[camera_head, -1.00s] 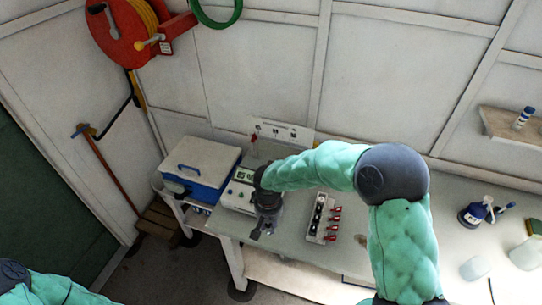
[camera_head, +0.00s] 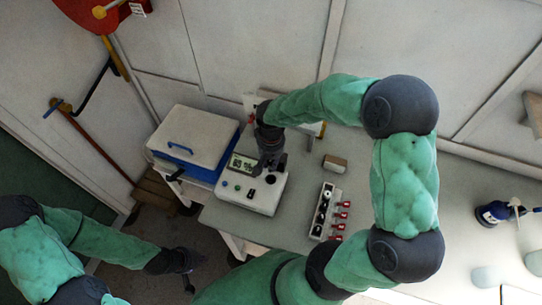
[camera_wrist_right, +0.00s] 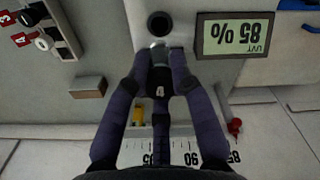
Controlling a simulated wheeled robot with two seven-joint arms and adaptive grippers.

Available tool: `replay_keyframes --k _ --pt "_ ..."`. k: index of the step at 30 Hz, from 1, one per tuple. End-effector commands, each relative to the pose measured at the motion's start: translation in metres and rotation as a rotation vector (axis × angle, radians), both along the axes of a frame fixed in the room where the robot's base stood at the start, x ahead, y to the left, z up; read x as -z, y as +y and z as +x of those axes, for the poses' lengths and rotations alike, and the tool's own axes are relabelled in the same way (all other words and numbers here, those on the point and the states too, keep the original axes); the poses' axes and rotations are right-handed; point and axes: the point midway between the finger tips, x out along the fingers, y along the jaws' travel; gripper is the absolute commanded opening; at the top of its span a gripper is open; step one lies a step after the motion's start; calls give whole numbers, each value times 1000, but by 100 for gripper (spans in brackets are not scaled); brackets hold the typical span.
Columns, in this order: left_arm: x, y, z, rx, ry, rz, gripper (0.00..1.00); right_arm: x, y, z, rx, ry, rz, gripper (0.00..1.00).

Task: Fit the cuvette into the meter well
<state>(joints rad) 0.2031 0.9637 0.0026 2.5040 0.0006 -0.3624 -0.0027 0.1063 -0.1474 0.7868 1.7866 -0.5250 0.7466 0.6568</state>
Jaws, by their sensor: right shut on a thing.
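The meter (camera_head: 262,198) is a white box with a lit display; the display (camera_wrist_right: 238,35) reads 85 % in the right wrist view. A dark round opening (camera_wrist_right: 160,23), apparently the well, is in its top. My right gripper (camera_wrist_right: 159,62) is shut on a cuvette with a black cap (camera_wrist_right: 160,84) marked 4. The cuvette's pale end points toward the opening; whether it touches the meter I cannot tell. In the head view my right gripper (camera_head: 267,166) is over the meter and hides the cuvette. My left gripper (camera_head: 187,274) hangs low at the left, its jaws unclear.
A small brown block (camera_head: 335,163) lies behind the rack. A blue-and-white cooler box (camera_head: 193,146) stands left of the meter.

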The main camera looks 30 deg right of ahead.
Motion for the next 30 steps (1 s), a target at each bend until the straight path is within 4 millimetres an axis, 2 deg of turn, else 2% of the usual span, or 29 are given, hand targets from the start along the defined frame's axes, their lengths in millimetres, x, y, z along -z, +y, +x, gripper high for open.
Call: replay_keyframes --k 11,30 --pt "7 0 0 1 -1 0 0 5 0 0 -9 0 2 0" --pt "49 0 0 1 -1 0 0 54 0 0 -9 1 1 0"
